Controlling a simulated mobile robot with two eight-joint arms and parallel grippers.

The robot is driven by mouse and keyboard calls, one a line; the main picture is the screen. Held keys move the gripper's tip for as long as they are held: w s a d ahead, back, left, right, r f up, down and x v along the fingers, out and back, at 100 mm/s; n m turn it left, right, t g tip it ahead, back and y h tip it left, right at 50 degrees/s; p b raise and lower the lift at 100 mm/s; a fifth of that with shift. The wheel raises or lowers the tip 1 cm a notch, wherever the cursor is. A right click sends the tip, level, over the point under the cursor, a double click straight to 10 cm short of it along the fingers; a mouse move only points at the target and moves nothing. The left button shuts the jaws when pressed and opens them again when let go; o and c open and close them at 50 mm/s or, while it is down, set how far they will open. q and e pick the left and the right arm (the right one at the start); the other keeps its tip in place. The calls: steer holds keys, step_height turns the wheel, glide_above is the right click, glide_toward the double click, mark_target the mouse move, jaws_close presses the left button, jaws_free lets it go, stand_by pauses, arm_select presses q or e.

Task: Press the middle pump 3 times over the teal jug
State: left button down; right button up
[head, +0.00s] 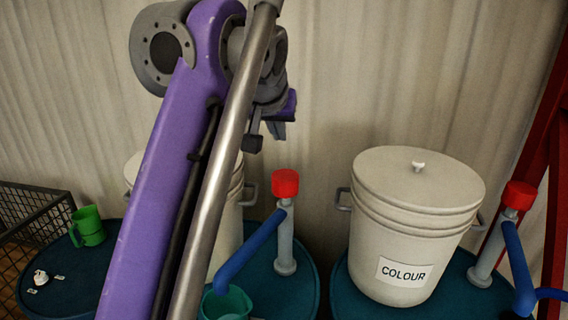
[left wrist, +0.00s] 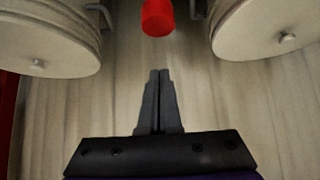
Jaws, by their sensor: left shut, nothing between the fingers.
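The middle pump has a red cap (head: 285,183), a grey stem (head: 285,245) and a blue spout (head: 250,249) slanting down left. The teal jug (head: 237,304) sits at the spout's lower end, partly hidden by my left arm and cut by the frame edge. My left gripper (head: 277,131) is shut and empty, above the red cap and apart from it. In the left wrist view its shut fingers (left wrist: 159,72) point toward the red cap (left wrist: 157,17), with a gap between. My right gripper is out of view.
A white bucket labelled COLOUR (head: 415,225) stands right of the pump. Another bucket is mostly behind my left arm. A second red-capped pump (head: 520,195) is at far right. A green mug (head: 88,226) and wire basket (head: 38,210) are at left. A corrugated wall stands behind.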

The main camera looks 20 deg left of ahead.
arm_select(q)
steer(key=b, duration=0.1)
glide_above(286, 172)
steer(key=s, duration=0.3)
steer(key=f, duration=0.7)
steer(key=shift+s+d, duration=0.15)
steer(key=shift+d, duration=0.2)
steer(key=f, duration=0.1)
steer(key=f+b, duration=0.1)
steer(key=f, duration=0.1)
steer(key=shift+w, duration=0.2)
steer(key=shift+s+f, duration=0.2)
steer(key=shift+f, duration=0.3)
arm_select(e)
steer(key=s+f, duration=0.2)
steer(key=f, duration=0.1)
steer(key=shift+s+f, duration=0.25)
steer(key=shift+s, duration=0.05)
arm_select(q)
steer(key=shift+w, duration=0.15)
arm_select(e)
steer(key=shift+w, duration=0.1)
arm_select(q)
steer(key=shift+f, duration=0.1)
